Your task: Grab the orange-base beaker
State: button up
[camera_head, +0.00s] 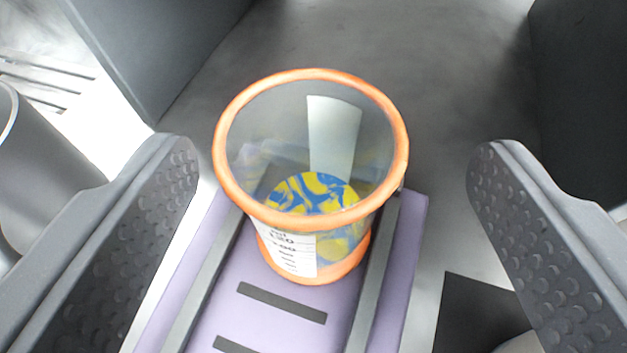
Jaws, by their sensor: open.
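The beaker (308,255) is clear, with an orange rim and an orange base. It stands upright near the middle of the view, and blue and yellow material shows at its bottom. A white label with dark print is on its near side. My gripper (333,165) is open, with one dark textured finger left of the beaker and one right of it. Both fingers are apart from the beaker, with a visible gap on each side.
The beaker stands on a purple track (262,322) with grey rails and dark slots. Dark grey blocks stand at the upper left (150,50) and upper right (585,90). A grey cylindrical container (40,165) is at the left edge. Grey floor lies behind the beaker.

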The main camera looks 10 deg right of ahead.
aim_at(313, 108)
jog(key=shift+a+x, duration=0.2)
jog(key=shift+x, duration=1)
jog(key=shift+a+x, duration=0.15)
jog(key=shift+x, duration=1)
jog(key=shift+w+d+f, duration=0.1)
jog(key=shift+w+f, duration=0.1)
jog(key=shift+w, duration=0.1)
jog(key=c, duration=1.5)
